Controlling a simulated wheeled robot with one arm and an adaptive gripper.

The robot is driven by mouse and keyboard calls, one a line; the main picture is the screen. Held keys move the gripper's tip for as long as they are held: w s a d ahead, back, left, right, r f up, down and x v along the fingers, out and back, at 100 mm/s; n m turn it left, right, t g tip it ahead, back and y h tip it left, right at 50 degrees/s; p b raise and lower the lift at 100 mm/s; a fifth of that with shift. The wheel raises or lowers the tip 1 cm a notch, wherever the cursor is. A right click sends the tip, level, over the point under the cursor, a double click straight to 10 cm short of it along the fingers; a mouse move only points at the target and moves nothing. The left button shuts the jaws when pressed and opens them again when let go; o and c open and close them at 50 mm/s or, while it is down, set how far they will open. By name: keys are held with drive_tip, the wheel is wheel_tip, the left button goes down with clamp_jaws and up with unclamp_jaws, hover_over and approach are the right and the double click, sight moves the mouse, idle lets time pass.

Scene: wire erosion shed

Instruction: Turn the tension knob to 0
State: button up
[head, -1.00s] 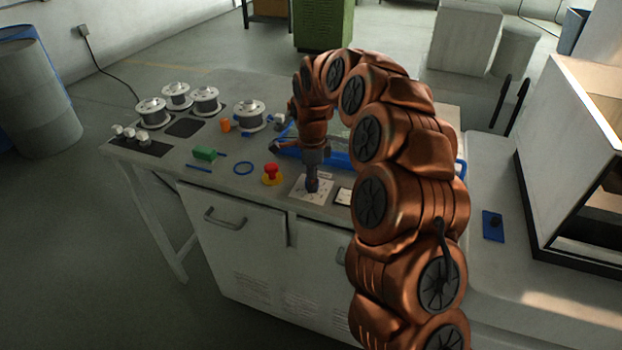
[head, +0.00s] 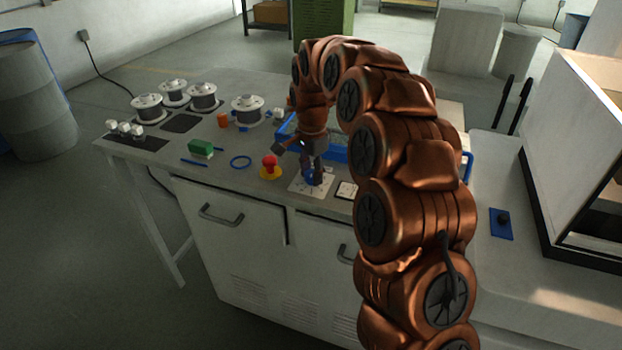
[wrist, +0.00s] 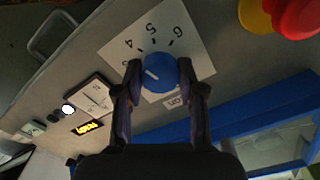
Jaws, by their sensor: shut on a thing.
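The tension knob is a round blue knob (wrist: 160,73) with a short white pointer mark, on a white dial plate (wrist: 195,52) printed with black numbers. In the wrist view the 4, 5 and 6 are readable above it; the mark is on its left half, towards the left finger. The exact number it points at I cannot tell. My gripper (wrist: 160,77) has one finger on each side of the knob and is shut on it. In the head view my gripper (head: 313,172) points down over the dial plate (head: 308,190); the knob is partly hidden by the fingers.
A red emergency button (head: 269,162) on a yellow base stands just left of the dial. A blue-rimmed tray (head: 335,153) lies behind it. A white panel (head: 346,190) is close on the right. Several wire spools (head: 203,98) stand at the back left.

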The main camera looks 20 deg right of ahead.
drive_tip(key=n+b, duration=0.1)
drive_tip(key=n, duration=0.1)
drive_tip(key=n+b, duration=0.1)
drive_tip(key=n, duration=0.1)
drive_tip(key=shift+w+n, duration=0.2)
drive_tip(key=shift+n, duration=0.1)
drive_tip(key=n+b, duration=0.1)
drive_tip(key=n, duration=0.3)
drive_tip(key=shift+r+n, duration=0.1)
drive_tip(key=shift+n, duration=0.2)
drive_tip(key=n+b, duration=0.1)
drive_tip(key=n, duration=0.3)
drive_tip(key=shift+n, duration=0.3)
drive_tip(key=n, duration=1.1)
drive_tip(key=shift+r+n, duration=0.1)
drive_tip(key=shift+n, duration=0.2)
drive_tip(key=n+p, duration=0.1)
drive_tip(key=n, duration=0.3)
drive_tip(key=shift+n, duration=1.8)
drive_tip(key=shift+p, duration=0.3)
